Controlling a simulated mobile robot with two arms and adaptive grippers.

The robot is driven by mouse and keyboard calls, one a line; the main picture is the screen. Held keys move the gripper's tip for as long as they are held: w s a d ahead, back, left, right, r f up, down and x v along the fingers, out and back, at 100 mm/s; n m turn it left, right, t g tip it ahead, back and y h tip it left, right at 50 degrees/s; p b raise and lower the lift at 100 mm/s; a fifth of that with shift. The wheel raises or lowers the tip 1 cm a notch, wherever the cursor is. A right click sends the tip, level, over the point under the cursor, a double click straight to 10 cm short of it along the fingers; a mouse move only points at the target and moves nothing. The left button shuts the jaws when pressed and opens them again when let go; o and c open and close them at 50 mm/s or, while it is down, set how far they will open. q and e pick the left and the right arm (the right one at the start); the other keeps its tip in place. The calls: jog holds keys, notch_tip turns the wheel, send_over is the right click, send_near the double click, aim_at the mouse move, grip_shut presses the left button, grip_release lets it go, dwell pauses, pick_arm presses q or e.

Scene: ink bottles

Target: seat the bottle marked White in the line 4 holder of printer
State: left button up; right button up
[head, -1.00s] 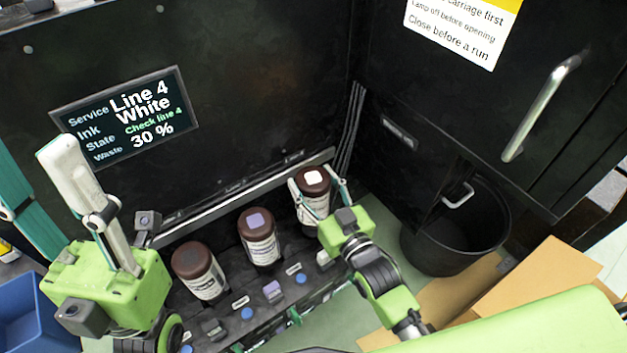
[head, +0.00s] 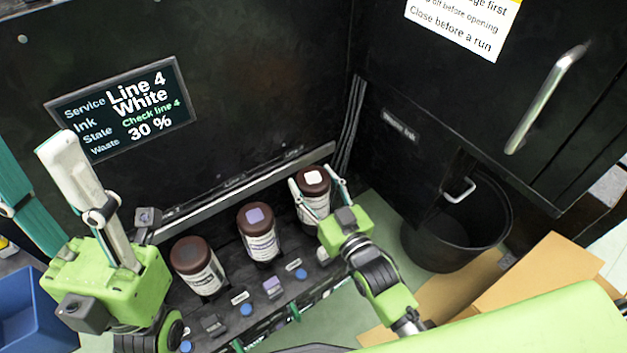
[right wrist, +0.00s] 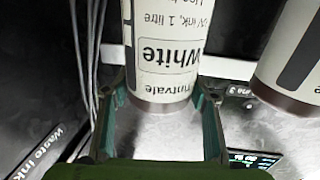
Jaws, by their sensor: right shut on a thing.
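The White bottle (head: 312,202), brown-capped with a white square on top, stands upright at the right end of the holder row (head: 225,308). Its label reads "White" in the right wrist view (right wrist: 165,52). My right gripper (head: 317,184) is shut on it, one finger on each side; both fingers also show in the wrist view (right wrist: 163,98). The bottle's base is hidden in the head view, so I cannot tell if it is fully down. My left gripper (head: 88,185) is at the left, away from the bottles; its finger gap is unclear.
Two more brown-capped bottles, one with a purple square (head: 260,235) and one with a dark top (head: 197,265), stand left in the row. A screen (head: 125,108) reads "Line 4 White, Check line 4". A black bin (head: 430,243) and cardboard (head: 545,275) lie right; a blue crate (head: 25,315) left.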

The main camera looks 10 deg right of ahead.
jog(key=shift+f, duration=0.8)
dwell(0.4)
jog(key=o, duration=2.1)
jog(key=shift+f, duration=0.2)
jog(key=v, duration=1.2)
jog(key=shift+r, duration=0.1)
